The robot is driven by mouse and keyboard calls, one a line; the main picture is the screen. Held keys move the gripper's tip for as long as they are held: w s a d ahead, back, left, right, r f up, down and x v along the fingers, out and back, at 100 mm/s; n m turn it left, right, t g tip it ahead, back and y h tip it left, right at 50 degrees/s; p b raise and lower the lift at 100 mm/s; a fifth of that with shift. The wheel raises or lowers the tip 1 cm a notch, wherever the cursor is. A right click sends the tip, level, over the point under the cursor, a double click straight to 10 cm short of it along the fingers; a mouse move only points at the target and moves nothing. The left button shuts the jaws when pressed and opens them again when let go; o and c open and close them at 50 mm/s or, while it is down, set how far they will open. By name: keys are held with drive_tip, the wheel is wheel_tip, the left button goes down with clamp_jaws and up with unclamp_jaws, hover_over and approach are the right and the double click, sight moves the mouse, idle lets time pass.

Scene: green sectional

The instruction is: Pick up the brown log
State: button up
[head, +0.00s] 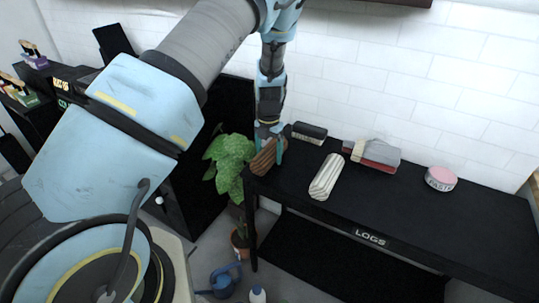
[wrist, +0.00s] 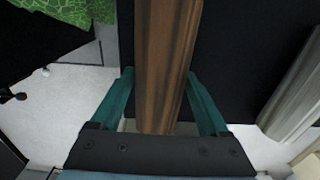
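The brown log (head: 264,158) lies on the black table's left end, with its near part at the table edge. In the wrist view the log (wrist: 165,60) runs lengthwise up the middle, and its grain shows clearly. My gripper (head: 268,145) is down at the log, with a teal finger showing beside it. In the wrist view the two teal fingers of my gripper (wrist: 160,75) stand on either side of the log. The fingertips are very close to its sides; I cannot tell whether both touch. The head view does not show whether the log is lifted.
On the black table (head: 430,225), labelled LOGS, a pale ridged log (head: 326,176) lies to the right. A dark box (head: 309,132), a grey and red bundle (head: 374,154) and a pink-topped tin (head: 440,178) are farther along. A potted plant (head: 230,160) stands close left.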

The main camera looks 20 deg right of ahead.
clamp_jaws()
idle(0.4)
drive_tip(key=shift+r, duration=0.1)
